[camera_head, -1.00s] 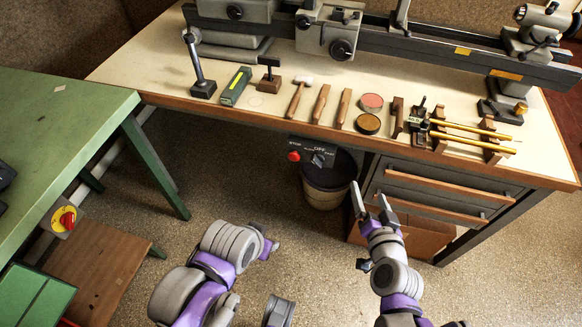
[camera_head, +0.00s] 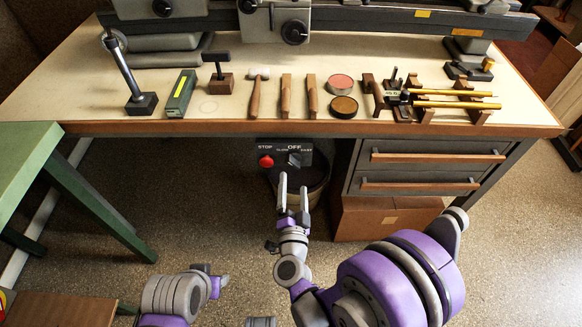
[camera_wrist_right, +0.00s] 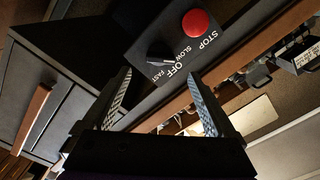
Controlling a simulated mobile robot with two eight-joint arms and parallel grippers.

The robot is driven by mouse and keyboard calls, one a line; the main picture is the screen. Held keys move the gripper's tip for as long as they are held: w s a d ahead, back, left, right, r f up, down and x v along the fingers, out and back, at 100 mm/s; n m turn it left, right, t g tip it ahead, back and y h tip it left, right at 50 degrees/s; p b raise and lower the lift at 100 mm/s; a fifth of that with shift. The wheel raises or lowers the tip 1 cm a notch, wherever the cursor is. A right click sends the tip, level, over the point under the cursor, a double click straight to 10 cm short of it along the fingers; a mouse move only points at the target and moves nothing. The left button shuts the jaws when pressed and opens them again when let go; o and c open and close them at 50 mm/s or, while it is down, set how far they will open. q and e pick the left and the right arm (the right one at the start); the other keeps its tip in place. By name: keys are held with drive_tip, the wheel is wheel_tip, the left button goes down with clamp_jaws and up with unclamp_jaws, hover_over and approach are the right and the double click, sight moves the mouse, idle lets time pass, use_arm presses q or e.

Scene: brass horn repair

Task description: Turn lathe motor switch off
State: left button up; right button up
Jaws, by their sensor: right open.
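The lathe switch panel (camera_head: 280,150) is a dark box under the bench's front edge, with a red STOP button (camera_head: 266,161) and a dark rotary knob (camera_head: 294,159). The right wrist view shows the knob (camera_wrist_right: 158,54) beside the labels SLOW, OFF and FAST, with the red button (camera_wrist_right: 199,23) to its right. I cannot tell which label the knob points to. My right gripper (camera_head: 293,187) is open and empty just below the panel in the head view. In the wrist view its fingers (camera_wrist_right: 160,75) point toward the knob, apart from it.
The bench (camera_head: 240,127) holds the lathe (camera_head: 340,18) and several hand tools. A dark bin (camera_head: 317,182) stands behind and below the panel, with drawers (camera_head: 430,165) to its right. A green table (camera_head: 25,150) stands at the left. The floor between them is mostly clear.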

sight(294, 166)
drive_tip(key=w, duration=0.7)
drive_tip(key=shift+w, duration=0.1)
